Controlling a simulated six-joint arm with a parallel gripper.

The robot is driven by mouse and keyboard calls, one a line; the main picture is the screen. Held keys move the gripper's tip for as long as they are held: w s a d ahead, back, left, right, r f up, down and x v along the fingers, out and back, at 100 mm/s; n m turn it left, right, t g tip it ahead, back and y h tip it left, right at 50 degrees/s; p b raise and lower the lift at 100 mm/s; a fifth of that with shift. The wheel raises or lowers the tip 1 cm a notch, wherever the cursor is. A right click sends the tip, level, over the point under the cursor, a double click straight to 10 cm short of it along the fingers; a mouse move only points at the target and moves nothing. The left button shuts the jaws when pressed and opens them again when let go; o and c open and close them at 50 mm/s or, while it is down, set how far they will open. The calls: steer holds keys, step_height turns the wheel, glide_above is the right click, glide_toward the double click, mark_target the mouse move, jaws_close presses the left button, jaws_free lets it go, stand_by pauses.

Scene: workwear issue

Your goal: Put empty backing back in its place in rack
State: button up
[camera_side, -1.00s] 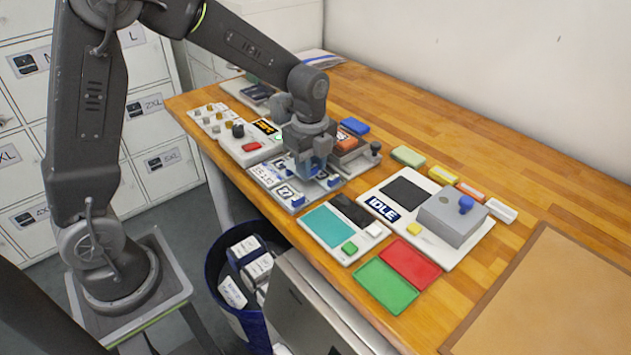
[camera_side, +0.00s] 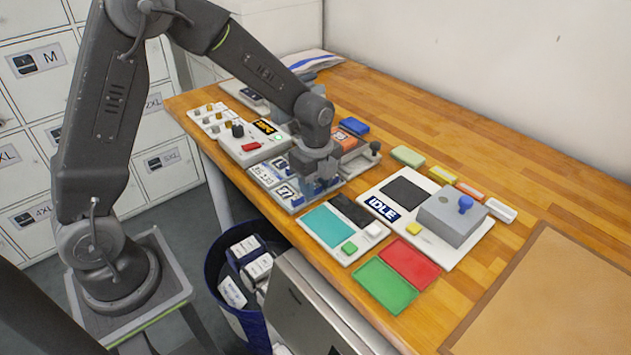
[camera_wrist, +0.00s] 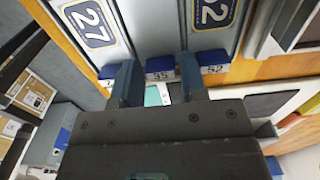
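The rack (camera_side: 262,178) is a grey tray of numbered lanes with blue-and-white end blocks, near the table's front edge. My gripper (camera_side: 318,190) points down over its right end. In the wrist view, my gripper (camera_wrist: 160,75) has its two blue-grey fingers apart, with a gap between them. A blue end block (camera_wrist: 160,64) shows in line with that gap; no grip on it is visible. A "27" card (camera_wrist: 90,22) lies left of the fingers, and another numbered card (camera_wrist: 214,12) lies right. The lane between them looks plain grey. I cannot tell which piece is the empty backing.
Right of the rack is a panel with a teal pad (camera_side: 326,226), then an "IDLE" board with a grey box (camera_side: 452,217). Red (camera_side: 410,263) and green (camera_side: 386,286) trays lie in front. A blue bin (camera_side: 232,318) stands below the edge.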

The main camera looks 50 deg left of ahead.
mark_target(316, 186)
steer(key=shift+r, duration=0.1)
step_height(316, 186, up, 12)
steer(key=s+r+n+t, duration=0.2)
steer(key=s+r+n, duration=0.1)
steer(key=s+n, duration=0.6)
steer(key=s+d+r+n+t, duration=0.1)
steer(key=s+r+n+t, duration=0.2)
steer(key=s+n, duration=0.6)
steer(key=shift+s+r+t, duration=0.15)
steer(key=shift+s+t, duration=0.15)
steer(key=shift+s, duration=0.8)
